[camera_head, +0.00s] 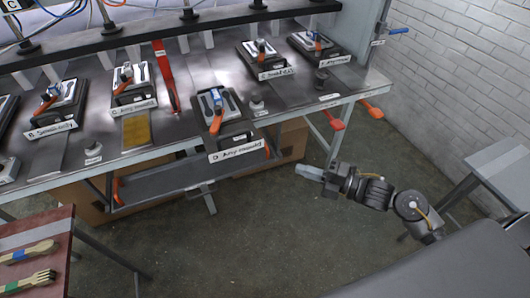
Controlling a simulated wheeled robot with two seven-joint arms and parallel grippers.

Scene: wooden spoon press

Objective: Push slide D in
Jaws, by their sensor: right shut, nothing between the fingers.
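Slide D (240,142) is a dark plate on the press table with a label at its front edge. It sticks out past the table's front edge, further forward than the neighbouring slides. On it sit a grey mold (219,100) and an orange-handled clamp (215,124). My right gripper (309,172) is shut and empty. It hangs in front of the table, to the right of slide D and lower in the picture, apart from it. My left gripper is not in view.
Slide C (131,95), slide B (56,111) and two labelled slides at the right, one here (265,62), sit further back. Orange handles (333,120) jut from the table front. A wooden table (38,240) with wooden utensils stands lower left. The floor ahead is clear.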

